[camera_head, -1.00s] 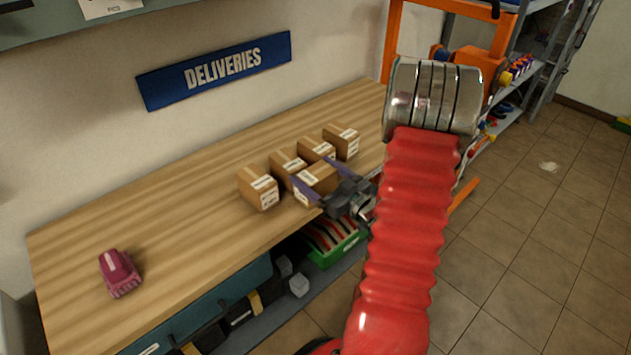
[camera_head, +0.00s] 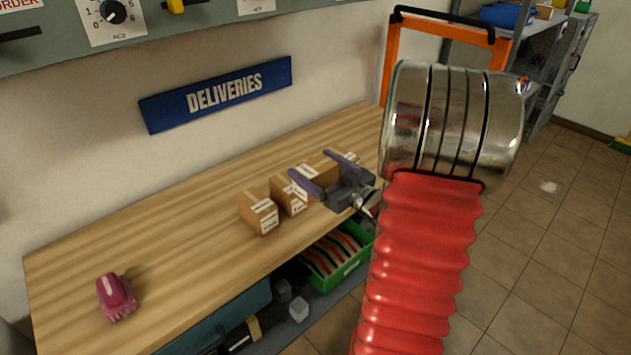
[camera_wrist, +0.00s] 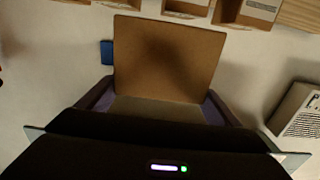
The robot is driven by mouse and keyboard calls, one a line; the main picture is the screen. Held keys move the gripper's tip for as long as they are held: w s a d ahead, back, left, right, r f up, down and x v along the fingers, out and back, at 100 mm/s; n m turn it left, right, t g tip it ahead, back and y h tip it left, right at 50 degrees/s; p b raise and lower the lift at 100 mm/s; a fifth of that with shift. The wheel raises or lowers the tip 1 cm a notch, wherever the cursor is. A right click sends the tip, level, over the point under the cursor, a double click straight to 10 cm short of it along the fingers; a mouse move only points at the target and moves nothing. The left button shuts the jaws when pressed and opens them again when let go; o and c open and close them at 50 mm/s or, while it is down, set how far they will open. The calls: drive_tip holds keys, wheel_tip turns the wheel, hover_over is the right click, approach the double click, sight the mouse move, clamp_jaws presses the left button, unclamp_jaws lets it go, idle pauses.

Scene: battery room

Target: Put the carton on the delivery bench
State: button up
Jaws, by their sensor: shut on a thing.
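My gripper (camera_head: 322,174) is shut on a brown carton (camera_head: 320,170), with a purple finger on each side of it. In the wrist view the carton (camera_wrist: 165,55) fills the space between the fingers. The delivery bench (camera_head: 180,245) is a long wooden top below a blue DELIVERIES sign (camera_head: 222,92). The held carton is over the bench's right part, near its front edge; I cannot tell whether it touches the top. It partly hides the cartons behind it.
Other cartons stand in a row on the bench, including one at the left end (camera_head: 259,213) and one beside it (camera_head: 287,194). A pink object (camera_head: 116,297) lies at the left. The bench between is clear. A green bin (camera_head: 340,262) is below.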

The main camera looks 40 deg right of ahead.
wheel_tip(320, 180, up, 8)
drive_tip(key=shift+f, duration=0.1)
idle(1.1)
